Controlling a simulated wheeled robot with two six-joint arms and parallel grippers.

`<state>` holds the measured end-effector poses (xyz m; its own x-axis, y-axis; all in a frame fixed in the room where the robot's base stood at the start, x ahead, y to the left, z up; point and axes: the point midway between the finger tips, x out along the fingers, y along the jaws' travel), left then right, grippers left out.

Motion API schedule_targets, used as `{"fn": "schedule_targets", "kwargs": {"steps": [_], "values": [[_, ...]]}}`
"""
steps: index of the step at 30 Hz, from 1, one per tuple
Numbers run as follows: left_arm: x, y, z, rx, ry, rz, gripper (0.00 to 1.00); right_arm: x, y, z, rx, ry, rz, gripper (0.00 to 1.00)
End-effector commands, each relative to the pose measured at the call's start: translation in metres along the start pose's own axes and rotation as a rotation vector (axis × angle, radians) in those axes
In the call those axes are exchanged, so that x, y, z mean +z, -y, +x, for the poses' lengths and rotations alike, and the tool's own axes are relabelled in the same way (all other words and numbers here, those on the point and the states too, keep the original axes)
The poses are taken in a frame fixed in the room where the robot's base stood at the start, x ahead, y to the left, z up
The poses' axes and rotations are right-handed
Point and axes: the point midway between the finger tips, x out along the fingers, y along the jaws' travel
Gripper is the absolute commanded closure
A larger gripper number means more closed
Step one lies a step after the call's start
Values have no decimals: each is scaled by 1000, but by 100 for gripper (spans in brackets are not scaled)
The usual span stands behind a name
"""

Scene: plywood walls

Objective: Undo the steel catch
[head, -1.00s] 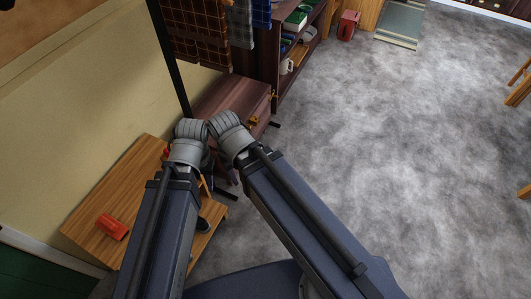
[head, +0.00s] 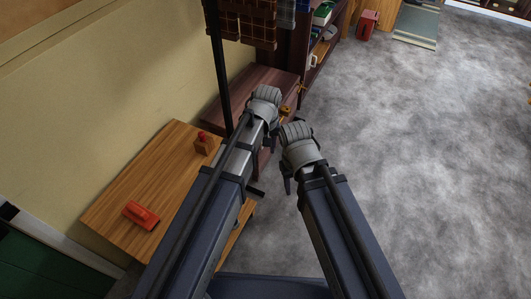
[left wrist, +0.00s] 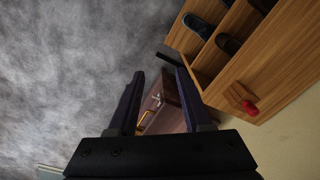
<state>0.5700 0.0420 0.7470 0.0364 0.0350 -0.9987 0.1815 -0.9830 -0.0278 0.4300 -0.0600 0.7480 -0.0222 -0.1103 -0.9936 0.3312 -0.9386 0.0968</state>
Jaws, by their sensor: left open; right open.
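A dark reddish-brown wooden chest (head: 262,82) stands against the wall in the head view, with a brass-coloured fitting (head: 285,110) on its front. In the left wrist view the chest (left wrist: 172,118) shows between my fingers. A small pale metal piece, perhaps the steel catch (left wrist: 157,97), is on it, near a yellow brass fitting (left wrist: 145,121). My left gripper (head: 267,112) is over the chest's near front edge; its open, empty fingers (left wrist: 160,80) show in the wrist view, apart from the chest.
A wooden shoe bench (head: 140,180) stands nearer, bearing an orange-red object (head: 141,214) and a small block with a red knob (head: 202,143). Shoes (left wrist: 198,26) lie in its compartments. A black post (head: 219,70) rises between bench and chest. Grey floor (head: 420,170) at right is clear.

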Motion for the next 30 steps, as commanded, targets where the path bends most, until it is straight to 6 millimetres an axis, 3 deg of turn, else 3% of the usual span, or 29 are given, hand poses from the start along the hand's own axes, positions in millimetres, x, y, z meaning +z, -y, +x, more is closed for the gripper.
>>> {"fn": "schedule_targets", "kwargs": {"steps": [1, 18, 24, 30], "values": [[-21, -7, 31, 8, -5, -52, 51, -2, 3, 30, 0, 0, -1, 50], [-189, -33, 197, 122, -44, -689, 51, -12, 18, 190, 3, -2, -7, 50], [-236, -34, 239, 158, -47, -870, 51, -14, 22, 231, 4, -3, -9, 50], [-260, -33, 258, 179, -45, -973, 51, -15, 24, 250, 4, -3, -10, 50]]}}
